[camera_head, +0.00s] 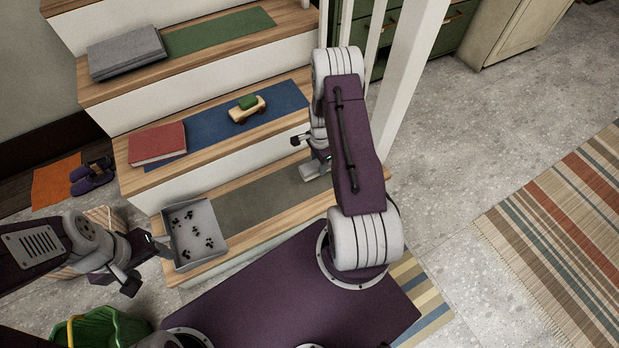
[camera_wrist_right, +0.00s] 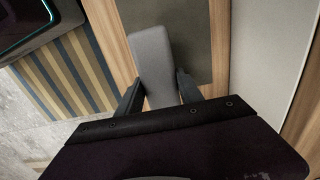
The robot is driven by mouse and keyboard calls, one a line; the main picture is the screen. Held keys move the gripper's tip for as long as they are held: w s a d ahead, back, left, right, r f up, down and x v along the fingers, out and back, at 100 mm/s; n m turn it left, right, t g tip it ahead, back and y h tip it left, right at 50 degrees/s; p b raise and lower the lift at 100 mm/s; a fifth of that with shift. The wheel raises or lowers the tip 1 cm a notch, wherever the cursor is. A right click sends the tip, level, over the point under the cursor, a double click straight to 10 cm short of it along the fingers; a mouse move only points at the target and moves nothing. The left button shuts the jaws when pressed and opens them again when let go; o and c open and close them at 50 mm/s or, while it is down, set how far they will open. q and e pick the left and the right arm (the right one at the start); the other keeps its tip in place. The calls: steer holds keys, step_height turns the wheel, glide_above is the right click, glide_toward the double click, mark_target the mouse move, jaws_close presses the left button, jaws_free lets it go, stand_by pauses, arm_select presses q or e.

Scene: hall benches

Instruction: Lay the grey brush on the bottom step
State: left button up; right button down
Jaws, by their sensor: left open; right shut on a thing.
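The grey brush (camera_head: 313,171) is in my right gripper (camera_head: 309,153), low at the right end of the bottom step (camera_head: 290,208). In the right wrist view the brush (camera_wrist_right: 153,58) sits between the two dark fingers, its grey block pointing away from me. It overlaps the step's wooden edge and its grey-green mat (camera_wrist_right: 190,35). I cannot tell whether the brush touches the step. My left gripper (camera_head: 144,262) is open and empty, close to the left side of the grey dustpan.
The dustpan (camera_head: 178,262) with dark bits stands at the bottom step's left end. White balusters (camera_head: 412,80) rise at the right. A green bucket (camera_head: 100,327) stands lower left.

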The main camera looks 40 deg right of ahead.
step_height(320, 180, down, 4)
steer(key=shift+r+b, duration=0.25)
steer(key=shift+b, duration=0.25)
step_height(320, 180, down, 4)
steer(key=shift+r+b, duration=0.15)
steer(key=shift+b, duration=1)
steer(key=shift+r, duration=0.2)
arm_select(q)
step_height(320, 180, down, 4)
steer(key=shift+f, duration=0.15)
arm_select(e)
steer(key=c, duration=1.2)
jaws_free()
steer(key=shift+f, duration=0.2)
steer(key=o, duration=0.4)
steer(key=shift+o, duration=0.2)
steer(key=shift+r, duration=0.1)
